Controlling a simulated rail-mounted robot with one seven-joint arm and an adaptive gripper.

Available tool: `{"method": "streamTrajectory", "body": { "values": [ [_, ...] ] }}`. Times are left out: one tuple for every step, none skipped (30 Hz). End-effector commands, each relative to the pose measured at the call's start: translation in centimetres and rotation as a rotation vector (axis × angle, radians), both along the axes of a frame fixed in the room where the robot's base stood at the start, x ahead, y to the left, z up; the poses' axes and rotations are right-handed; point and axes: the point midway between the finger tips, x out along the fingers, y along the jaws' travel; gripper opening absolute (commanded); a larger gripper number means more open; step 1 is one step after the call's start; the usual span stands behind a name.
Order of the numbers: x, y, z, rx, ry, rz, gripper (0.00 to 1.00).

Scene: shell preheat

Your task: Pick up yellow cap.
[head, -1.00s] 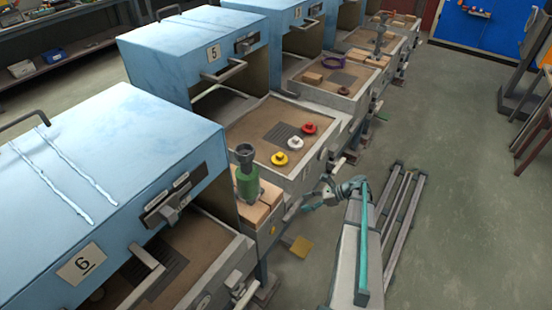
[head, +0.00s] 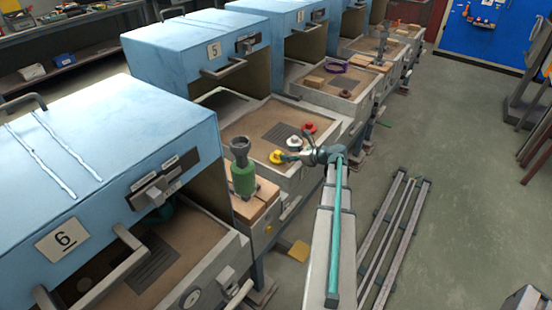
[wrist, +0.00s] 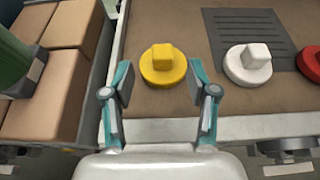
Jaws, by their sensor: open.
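The yellow cap (wrist: 163,65) is a round disc with a square knob on top. It sits on the brown floor of the tray (wrist: 165,100) of unit 5, near the tray's front edge. In the head view the yellow cap (head: 277,157) is at the left end of a row, with my gripper (head: 290,157) beside it. In the wrist view my gripper (wrist: 160,88) is open and empty. Its two fingers point toward the cap, one on each side of its near part. I cannot tell their height above the tray.
A white cap (wrist: 248,64) and a red cap (wrist: 311,62) sit to the right of the yellow one. A dark slotted grate (wrist: 245,35) lies behind them. A green object (head: 243,178) stands on tan bricks (head: 256,207) left of the tray.

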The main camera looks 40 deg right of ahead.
Motion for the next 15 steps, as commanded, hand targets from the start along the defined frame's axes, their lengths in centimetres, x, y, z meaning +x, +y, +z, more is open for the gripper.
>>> {"method": "streamTrajectory", "body": {
  "values": [
    [0.5,0.1,-0.2,0.000,0.000,0.001,0.58],
    [0.6,0.1,-0.3,0.000,0.000,0.000,0.58],
    [0.8,0.2,-0.4,0.000,0.000,0.000,0.58],
    [0.9,0.2,-0.4,0.000,0.000,0.000,0.58],
    [1.0,0.2,-0.5,0.000,0.000,0.000,0.58],
    [1.2,0.3,-0.6,0.000,0.000,0.000,0.58],
    [1.5,0.3,-0.7,0.000,0.000,0.001,0.58],
    [1.7,0.3,-0.8,0.000,0.000,0.001,0.58],
    [2.1,0.4,-1.0,0.001,0.000,0.002,0.58],
    [2.5,0.4,-1.3,0.002,0.000,0.001,0.58],
    [2.8,0.4,-1.5,0.002,0.000,0.001,0.58],
    [3.3,0.5,-1.8,0.000,0.001,0.002,0.58],
    [3.7,0.6,-2.1,0.000,0.001,0.002,0.58],
    [4.1,0.8,-2.2,0.000,0.001,0.003,0.58],
    [4.5,0.9,-2.4,0.000,0.001,0.003,0.58]
  ]
}}
